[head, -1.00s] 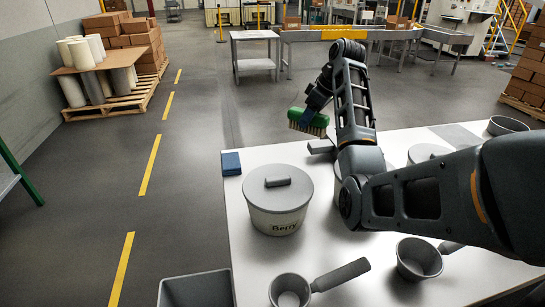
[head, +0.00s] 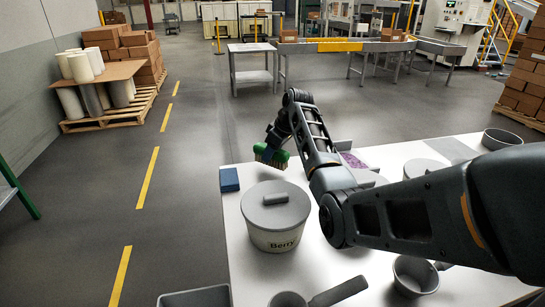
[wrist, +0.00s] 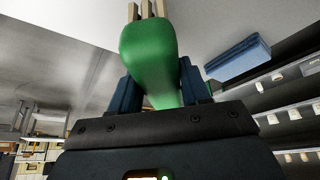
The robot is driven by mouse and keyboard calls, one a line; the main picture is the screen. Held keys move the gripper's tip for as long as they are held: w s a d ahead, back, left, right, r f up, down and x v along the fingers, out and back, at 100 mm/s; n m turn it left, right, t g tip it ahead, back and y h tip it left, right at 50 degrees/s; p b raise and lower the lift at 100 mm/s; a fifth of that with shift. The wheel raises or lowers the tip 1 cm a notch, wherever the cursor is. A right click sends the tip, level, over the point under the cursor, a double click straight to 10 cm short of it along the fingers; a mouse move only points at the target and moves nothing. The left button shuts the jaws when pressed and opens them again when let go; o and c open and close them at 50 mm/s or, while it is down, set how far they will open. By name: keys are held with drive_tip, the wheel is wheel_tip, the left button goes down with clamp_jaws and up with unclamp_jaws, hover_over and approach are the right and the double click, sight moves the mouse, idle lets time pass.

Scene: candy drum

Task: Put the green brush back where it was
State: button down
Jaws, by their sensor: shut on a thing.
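The green brush (head: 271,155), with pale bristles, is at the far edge of the white table (head: 232,205) in the head view, above or just beyond it. My gripper (head: 272,143) is shut on the brush. In the wrist view the green brush body (wrist: 150,55) sits between my two dark blue fingers (wrist: 158,88), with bristles pointing away. In the head view I cannot tell whether the bristles touch anything.
A blue block (head: 229,180) lies at the table's far left corner, left of the brush. A lidded drum marked Berry (head: 273,230) stands just in front. A purple-filled container (head: 353,160) is partly behind my arm. Scoops (head: 340,291) lie nearer. A grey bin (head: 195,298) is at bottom left.

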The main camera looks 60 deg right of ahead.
drive_tip(key=shift+f, duration=1.2)
drive_tip(key=shift+f, duration=0.15)
drive_tip(key=c, duration=0.5)
unclamp_jaws()
drive_tip(key=shift+r, duration=0.35)
drive_tip(key=v, duration=1.1)
drive_tip(key=shift+s+r, duration=0.2)
drive_tip(key=shift+r, duration=0.1)
